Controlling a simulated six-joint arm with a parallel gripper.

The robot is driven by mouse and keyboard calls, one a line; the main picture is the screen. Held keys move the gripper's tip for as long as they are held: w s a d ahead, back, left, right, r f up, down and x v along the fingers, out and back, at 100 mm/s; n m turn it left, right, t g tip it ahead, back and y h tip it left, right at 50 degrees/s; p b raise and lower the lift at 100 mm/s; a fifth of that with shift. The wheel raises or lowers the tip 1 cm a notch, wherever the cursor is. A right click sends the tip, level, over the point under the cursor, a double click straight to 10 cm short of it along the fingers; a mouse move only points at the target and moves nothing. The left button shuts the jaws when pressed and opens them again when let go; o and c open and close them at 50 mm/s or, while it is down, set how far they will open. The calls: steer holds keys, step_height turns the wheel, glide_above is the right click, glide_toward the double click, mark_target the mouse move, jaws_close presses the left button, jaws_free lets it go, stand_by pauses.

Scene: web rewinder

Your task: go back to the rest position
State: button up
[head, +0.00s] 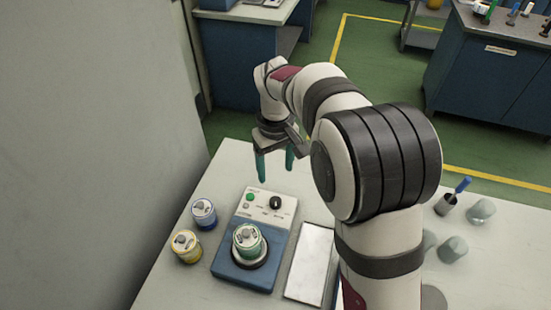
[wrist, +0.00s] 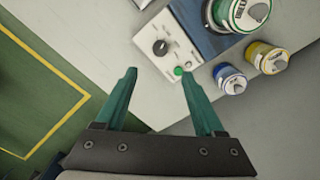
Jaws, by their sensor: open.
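My gripper (head: 275,165) has two green fingers and hangs above the table's far edge, behind the blue device. In the wrist view my gripper (wrist: 157,82) is open, with nothing between the fingers. The blue device (head: 229,268) has a light panel with a green button (head: 250,197) and a black knob (head: 275,203). In the wrist view the knob (wrist: 160,47) and the green button (wrist: 179,71) lie just beyond the fingertips. A green-banded can (head: 248,243) stands on the device's round plate, apart from my gripper.
A blue can (head: 204,214) and a yellow can (head: 186,246) stand left of the device. A pale flat tray (head: 311,262) lies to its right. A cup with a blue-handled tool (head: 447,204) and several translucent vessels (head: 453,249) stand farther right. A grey wall (head: 80,130) rises at left.

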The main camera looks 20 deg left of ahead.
step_height(320, 180, up, 3)
stand_by(0.4)
steer(key=s+d+r+m, duration=0.3)
steer(key=s+d+m, duration=0.15)
steer(key=d, duration=0.25)
steer(key=s+d+r+m, duration=0.3)
steer(key=s+d, duration=0.3)
steer(key=d, duration=0.1)
steer(key=s+d+f+m+y, duration=0.1)
steer(key=s+d+m, duration=0.1)
steer(key=s, duration=0.5)
steer(key=s+d+f+m, duration=0.2)
steer(key=s+m, duration=0.3)
steer(key=s, duration=0.3)
steer(key=shift+d+f+y, duration=0.3)
steer(key=shift+d+y, duration=0.1)
steer(key=shift+d, duration=0.15)
